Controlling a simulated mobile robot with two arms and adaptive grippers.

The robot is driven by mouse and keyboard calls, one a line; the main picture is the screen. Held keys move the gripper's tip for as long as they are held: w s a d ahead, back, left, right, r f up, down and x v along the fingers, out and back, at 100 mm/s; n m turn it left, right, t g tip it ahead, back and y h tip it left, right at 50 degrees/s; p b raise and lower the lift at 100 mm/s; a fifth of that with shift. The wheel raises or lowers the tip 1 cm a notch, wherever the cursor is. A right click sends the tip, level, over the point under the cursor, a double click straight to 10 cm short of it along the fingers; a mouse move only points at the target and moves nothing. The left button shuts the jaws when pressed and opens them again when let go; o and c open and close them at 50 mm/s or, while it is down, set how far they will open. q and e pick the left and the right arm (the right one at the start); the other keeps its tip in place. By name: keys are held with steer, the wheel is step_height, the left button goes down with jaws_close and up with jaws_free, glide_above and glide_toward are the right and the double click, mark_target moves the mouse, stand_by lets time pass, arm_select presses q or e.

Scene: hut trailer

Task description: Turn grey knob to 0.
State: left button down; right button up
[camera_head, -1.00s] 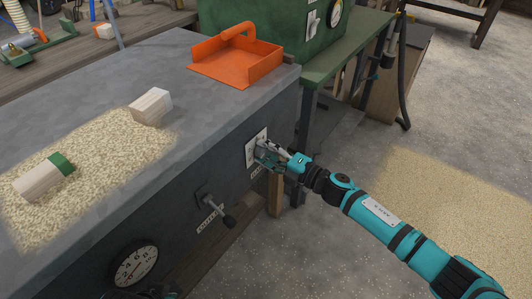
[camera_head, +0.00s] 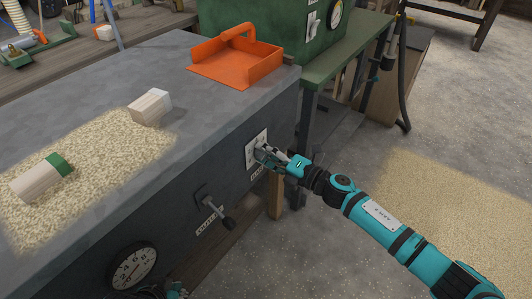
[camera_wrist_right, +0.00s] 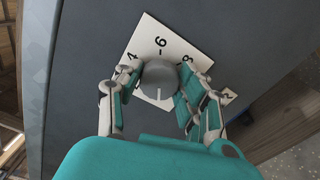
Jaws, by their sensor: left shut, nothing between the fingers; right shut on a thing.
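The grey knob (camera_wrist_right: 158,74) sits on a white dial plate (camera_wrist_right: 148,30) on the dark side of the bench. In the right wrist view the digits 4 and 6 show around it, with a partly covered digit to the right. A white line on the knob points toward the bottom of that picture; the dial marking there is hidden. My right gripper (camera_wrist_right: 157,88) is shut on the knob, one finger on each side. It also shows at the plate (camera_head: 256,137) in the head view. A small part of my left gripper (camera_head: 172,291) shows at the bottom edge, shut and empty.
A lever (camera_head: 216,212) and a round gauge (camera_head: 133,266) are on the same bench side. A green machine (camera_head: 290,30) stands behind.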

steer(key=o, duration=1.1)
steer(key=shift+o, duration=0.2)
steer(key=v, duration=1.2)
